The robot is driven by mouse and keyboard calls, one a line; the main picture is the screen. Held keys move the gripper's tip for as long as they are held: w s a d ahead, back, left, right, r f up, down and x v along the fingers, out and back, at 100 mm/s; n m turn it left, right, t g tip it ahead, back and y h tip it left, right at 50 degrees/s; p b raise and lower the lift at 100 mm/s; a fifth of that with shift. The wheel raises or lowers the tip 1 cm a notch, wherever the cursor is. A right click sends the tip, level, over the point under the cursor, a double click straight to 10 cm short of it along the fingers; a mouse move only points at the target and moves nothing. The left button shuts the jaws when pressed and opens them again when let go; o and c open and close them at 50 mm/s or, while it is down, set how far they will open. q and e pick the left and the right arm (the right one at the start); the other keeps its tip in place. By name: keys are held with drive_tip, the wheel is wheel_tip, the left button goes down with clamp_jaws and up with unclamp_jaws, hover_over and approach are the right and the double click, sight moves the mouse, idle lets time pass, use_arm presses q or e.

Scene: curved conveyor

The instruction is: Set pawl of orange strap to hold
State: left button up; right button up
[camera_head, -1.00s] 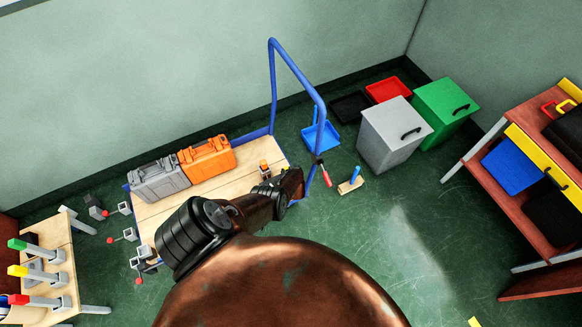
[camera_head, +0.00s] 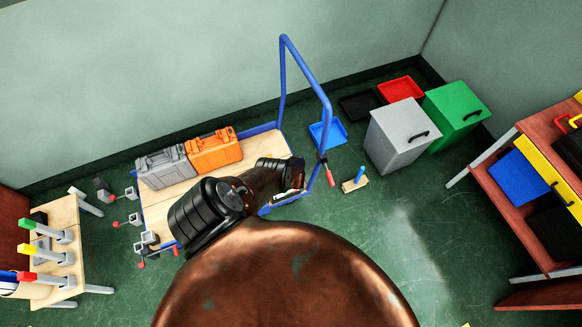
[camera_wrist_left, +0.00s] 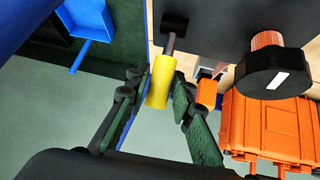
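In the left wrist view, a yellow cylindrical handle (camera_wrist_left: 159,83) on a dark stem stands between the fingers of my left gripper (camera_wrist_left: 159,85). The fingers are apart, one on each side of it, with small gaps seen; contact is unclear. Right of it, an orange cylinder (camera_wrist_left: 268,40), possibly the wound strap, meets a black round knob (camera_wrist_left: 275,73) with a white mark. A dark flat panel (camera_wrist_left: 225,22) is behind. In the head view, my arm hides the left gripper and the yellow handle. My right gripper is not in view.
An orange case (camera_head: 214,152) and a grey case (camera_head: 165,167) stand on the wooden trolley deck (camera_head: 160,200). The trolley's blue frame (camera_head: 281,80) rises at its right, with a red-handled lever (camera_head: 329,176) on it. Open green floor (camera_head: 400,225) lies right.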

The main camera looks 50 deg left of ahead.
use_arm(q)
drive_tip(key=shift+o, duration=1.3)
drive_tip(key=shift+d, duration=0.1)
